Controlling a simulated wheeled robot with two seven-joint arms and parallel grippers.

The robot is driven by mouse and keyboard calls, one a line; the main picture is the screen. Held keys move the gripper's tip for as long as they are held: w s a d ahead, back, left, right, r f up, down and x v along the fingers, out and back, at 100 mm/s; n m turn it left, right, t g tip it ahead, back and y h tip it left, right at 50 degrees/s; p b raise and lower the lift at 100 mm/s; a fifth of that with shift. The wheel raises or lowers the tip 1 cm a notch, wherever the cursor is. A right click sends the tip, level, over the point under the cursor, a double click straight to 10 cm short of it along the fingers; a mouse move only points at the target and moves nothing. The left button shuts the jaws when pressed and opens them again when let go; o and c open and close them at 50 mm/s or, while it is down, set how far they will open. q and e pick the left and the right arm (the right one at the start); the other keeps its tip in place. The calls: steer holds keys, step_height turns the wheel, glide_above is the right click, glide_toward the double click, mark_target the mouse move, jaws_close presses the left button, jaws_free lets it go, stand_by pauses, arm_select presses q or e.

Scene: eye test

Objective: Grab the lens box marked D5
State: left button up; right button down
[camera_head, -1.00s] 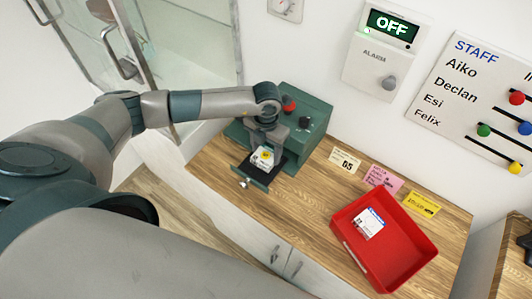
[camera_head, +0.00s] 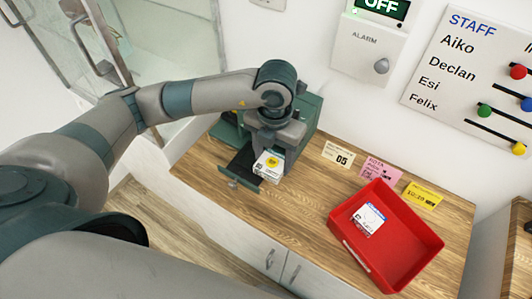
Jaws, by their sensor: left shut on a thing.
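A small white lens box (camera_head: 268,170) with a yellow round mark is in the grip of my left gripper (camera_head: 271,151), which is shut on it. The print on the box is too small to read, so I cannot tell if it says D5. The box is at the right side of the open dark drawer (camera_head: 240,168) of the green cabinet (camera_head: 308,112). My left gripper and wrist hide much of the cabinet's front. Another white box with a blue band (camera_head: 368,218) lies in the red tray (camera_head: 345,246). My right gripper is not in view.
The counter is clear between drawer and tray. An alarm panel (camera_head: 367,45) and a staff board (camera_head: 470,75) are on the wall.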

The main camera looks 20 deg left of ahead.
arm_select(q)
steer(key=shift+s+d+r, duration=0.3)
stand_by(0.5)
